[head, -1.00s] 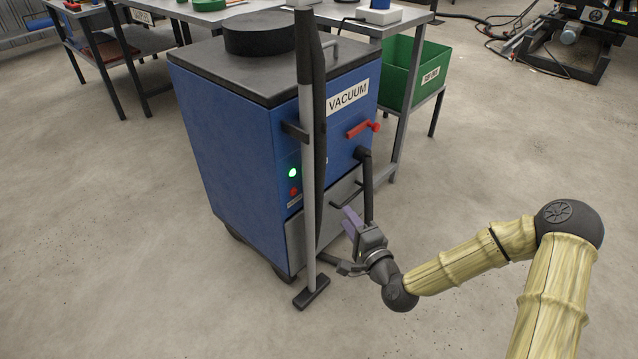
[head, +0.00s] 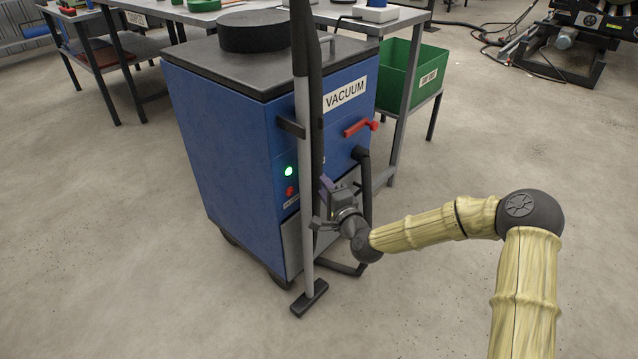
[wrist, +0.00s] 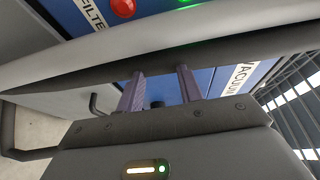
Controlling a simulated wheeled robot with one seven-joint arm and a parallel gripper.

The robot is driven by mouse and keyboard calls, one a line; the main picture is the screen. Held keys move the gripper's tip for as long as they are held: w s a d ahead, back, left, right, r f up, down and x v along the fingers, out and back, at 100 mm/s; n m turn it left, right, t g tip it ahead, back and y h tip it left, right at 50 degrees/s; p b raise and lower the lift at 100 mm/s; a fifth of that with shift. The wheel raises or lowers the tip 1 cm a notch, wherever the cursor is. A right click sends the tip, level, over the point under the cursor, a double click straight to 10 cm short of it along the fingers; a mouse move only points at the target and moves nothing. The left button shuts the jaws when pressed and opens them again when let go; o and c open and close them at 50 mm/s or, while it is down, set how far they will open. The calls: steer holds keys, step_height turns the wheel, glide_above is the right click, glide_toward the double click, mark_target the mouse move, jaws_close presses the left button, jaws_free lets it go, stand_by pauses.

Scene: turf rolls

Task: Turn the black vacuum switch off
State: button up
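The blue vacuum cabinet (head: 235,150) stands with its labelled front facing right. My gripper (head: 327,184) is at that front, just right of the upright grey wand (head: 305,190). In the wrist view my gripper (wrist: 160,85) has its two purple fingers apart, with nothing held between them. The wand crosses close above the fingers and may cover their tips (wrist: 200,35). A small dark piece (wrist: 157,104) shows between the fingers; I cannot tell if it is the black switch. No black switch is clear in the head view, where the wand and gripper cover part of the panel.
A lit green lamp (head: 289,170) and a red button (head: 290,191) sit left of the wand. A red lever (head: 360,128) is under the VACUUM label (head: 345,94). A black hose (head: 366,190) hangs right of my gripper. Open floor (head: 440,170) lies to the right.

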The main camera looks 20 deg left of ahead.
mark_target(315, 177)
steer(key=b+x, duration=0.1)
steer(key=x, duration=0.2)
steer(key=shift+a, duration=0.55)
steer(key=shift+w+a, duration=0.2)
steer(key=shift+w, duration=0.15)
steer(key=shift+w+d, duration=0.1)
jaws_close()
